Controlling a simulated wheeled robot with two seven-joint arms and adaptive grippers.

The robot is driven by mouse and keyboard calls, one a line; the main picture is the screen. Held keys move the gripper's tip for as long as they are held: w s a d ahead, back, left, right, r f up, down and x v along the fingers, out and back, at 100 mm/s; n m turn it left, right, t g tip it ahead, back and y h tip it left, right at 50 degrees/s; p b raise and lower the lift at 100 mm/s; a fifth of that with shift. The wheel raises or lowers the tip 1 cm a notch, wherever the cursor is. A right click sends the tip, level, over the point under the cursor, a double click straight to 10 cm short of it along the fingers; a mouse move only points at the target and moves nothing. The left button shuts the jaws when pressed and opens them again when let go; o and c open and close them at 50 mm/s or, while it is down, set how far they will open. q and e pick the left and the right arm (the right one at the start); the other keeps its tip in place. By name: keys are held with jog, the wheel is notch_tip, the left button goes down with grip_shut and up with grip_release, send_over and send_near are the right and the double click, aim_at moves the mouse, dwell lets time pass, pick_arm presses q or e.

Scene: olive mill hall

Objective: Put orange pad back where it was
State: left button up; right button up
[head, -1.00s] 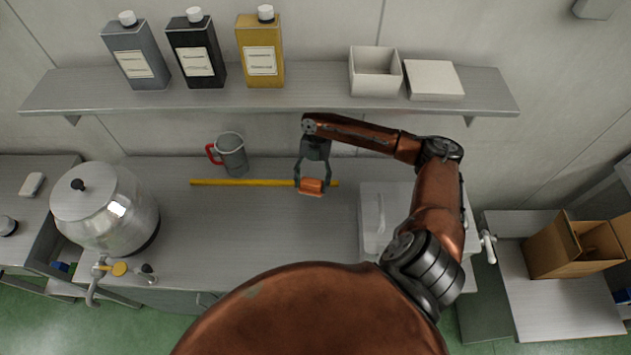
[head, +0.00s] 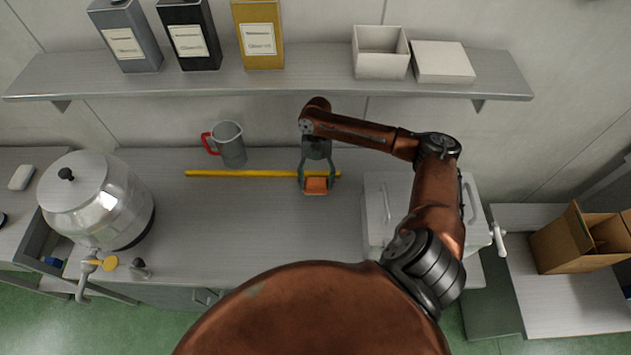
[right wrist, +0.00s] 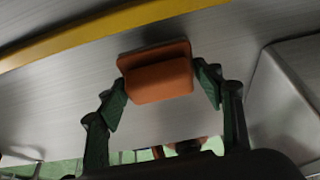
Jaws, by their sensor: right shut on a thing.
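The orange pad (head: 316,186) is at the fingertips of my right gripper (head: 317,179), over the grey worktop just on the near side of the yellow strip. The right gripper is shut on it. In the right wrist view the pad (right wrist: 158,80) shows a block-like upper part on a wider flat plate, between the two dark fingertips (right wrist: 160,88). I cannot tell whether its underside touches the worktop. My left gripper is not in view.
A yellow strip (head: 240,173) lies along the worktop (head: 250,225). A grey jug with red handle (head: 231,147) stands behind it. A steel urn (head: 95,205) is at left, a lidded grey box (head: 380,208) at right. A shelf (head: 300,82) overhangs the back.

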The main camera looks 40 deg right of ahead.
jog(key=shift+f+b, duration=0.35)
jog(key=shift+f, duration=0.25)
jog(key=shift+f, duration=0.5)
jog(key=o, duration=1.4)
jog(key=shift+c, duration=0.2)
